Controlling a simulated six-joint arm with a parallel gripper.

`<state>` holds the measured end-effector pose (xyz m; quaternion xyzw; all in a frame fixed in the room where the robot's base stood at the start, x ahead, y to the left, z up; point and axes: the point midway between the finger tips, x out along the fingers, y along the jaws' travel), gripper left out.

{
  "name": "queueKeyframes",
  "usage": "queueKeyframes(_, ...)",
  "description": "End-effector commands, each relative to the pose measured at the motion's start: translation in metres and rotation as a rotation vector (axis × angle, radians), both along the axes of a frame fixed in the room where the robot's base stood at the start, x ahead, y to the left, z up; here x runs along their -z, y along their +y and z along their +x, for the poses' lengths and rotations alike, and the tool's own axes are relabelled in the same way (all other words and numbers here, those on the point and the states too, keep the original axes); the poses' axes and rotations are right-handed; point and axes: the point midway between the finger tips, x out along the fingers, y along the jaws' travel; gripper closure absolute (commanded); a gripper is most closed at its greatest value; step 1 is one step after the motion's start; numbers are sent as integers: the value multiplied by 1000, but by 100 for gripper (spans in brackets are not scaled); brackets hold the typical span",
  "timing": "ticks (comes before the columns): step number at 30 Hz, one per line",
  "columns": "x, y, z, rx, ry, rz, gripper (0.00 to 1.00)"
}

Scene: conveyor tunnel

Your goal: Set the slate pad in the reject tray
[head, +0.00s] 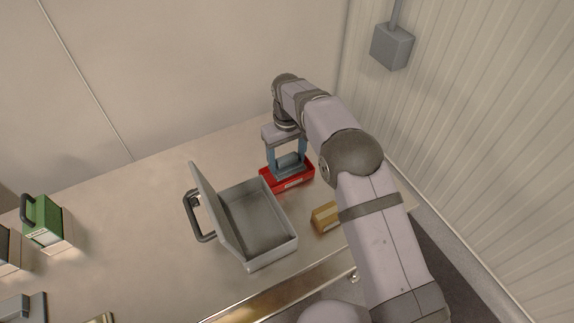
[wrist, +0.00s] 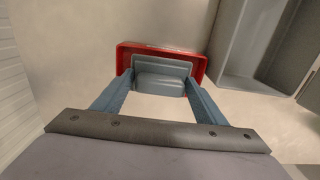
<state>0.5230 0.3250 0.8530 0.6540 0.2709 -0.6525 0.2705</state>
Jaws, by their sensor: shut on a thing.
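The slate pad (head: 290,165) is a blue-grey block held between the two blue fingers of my gripper (head: 288,160). In the wrist view the slate pad (wrist: 161,77) spans the gap between the fingertips of my gripper (wrist: 160,84). The reject tray (head: 290,184) is a red, low-walled tray with a pale label on its front. The pad is over or within the tray's opening; I cannot tell whether it touches the floor of the tray. The tray's red rim (wrist: 122,58) surrounds the pad on the far side and both sides in the wrist view.
An open grey case (head: 262,225) with a raised lid and dark handle stands just left of the tray. A tan block (head: 325,217) lies to the front right. A green block (head: 42,218) is at the far left. A ribbed wall rises on the right.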

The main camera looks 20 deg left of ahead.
Motion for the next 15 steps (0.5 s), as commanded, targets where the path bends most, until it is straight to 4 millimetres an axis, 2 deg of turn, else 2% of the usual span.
queueKeyframes(9, 31, -1, -1, 0, 4, -2, 55)
queueKeyframes(15, 36, 0, 0, 0, 0, 0, 55)
